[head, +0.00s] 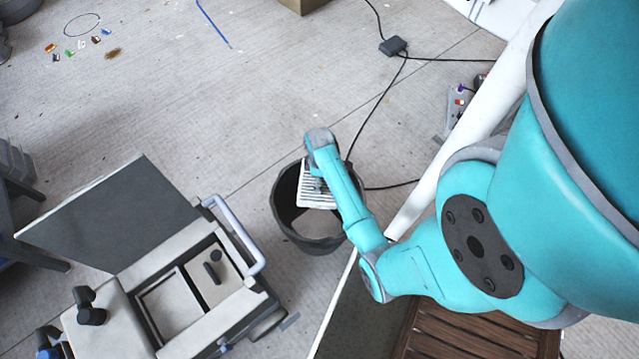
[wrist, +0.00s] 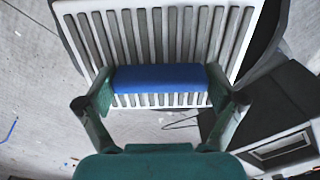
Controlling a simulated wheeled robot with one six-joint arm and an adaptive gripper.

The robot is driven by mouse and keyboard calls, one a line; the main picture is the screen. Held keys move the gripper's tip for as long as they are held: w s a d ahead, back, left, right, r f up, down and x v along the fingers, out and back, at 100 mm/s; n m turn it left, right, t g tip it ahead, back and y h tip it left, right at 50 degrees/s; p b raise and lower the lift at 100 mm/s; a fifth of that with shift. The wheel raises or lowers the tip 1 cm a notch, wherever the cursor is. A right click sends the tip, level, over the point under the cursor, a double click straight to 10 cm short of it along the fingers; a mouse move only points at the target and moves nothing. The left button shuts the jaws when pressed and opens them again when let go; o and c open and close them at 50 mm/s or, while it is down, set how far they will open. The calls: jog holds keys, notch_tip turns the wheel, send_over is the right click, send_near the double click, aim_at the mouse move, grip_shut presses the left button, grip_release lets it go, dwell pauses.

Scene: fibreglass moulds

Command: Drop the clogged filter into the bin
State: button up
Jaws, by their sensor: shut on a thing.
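The clogged filter is a flat white slatted panel (wrist: 130,35) with a blue grip bar (wrist: 158,78) along its middle. My gripper (wrist: 158,86) is shut on the blue bar, one finger at each end. In the head view the filter (head: 314,190) shows beneath my wrist, over the opening of the bin. The bin (head: 318,243) is a dark round bucket standing on the floor. My arm and the filter hide part of its mouth. How high the filter is above the rim I cannot tell.
A wheeled machine with its grey lid open (head: 110,215) stands left of the bin, its handle (head: 236,235) near the rim. A black cable (head: 377,105) runs across the floor behind the bin. Small coloured pieces (head: 82,45) lie far left. The floor between is mostly clear.

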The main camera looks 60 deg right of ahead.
jog(key=shift+f, duration=0.75)
jog(key=o, duration=1.1)
jog(key=shift+c, duration=0.2)
notch_tip(320, 180, up, 12)
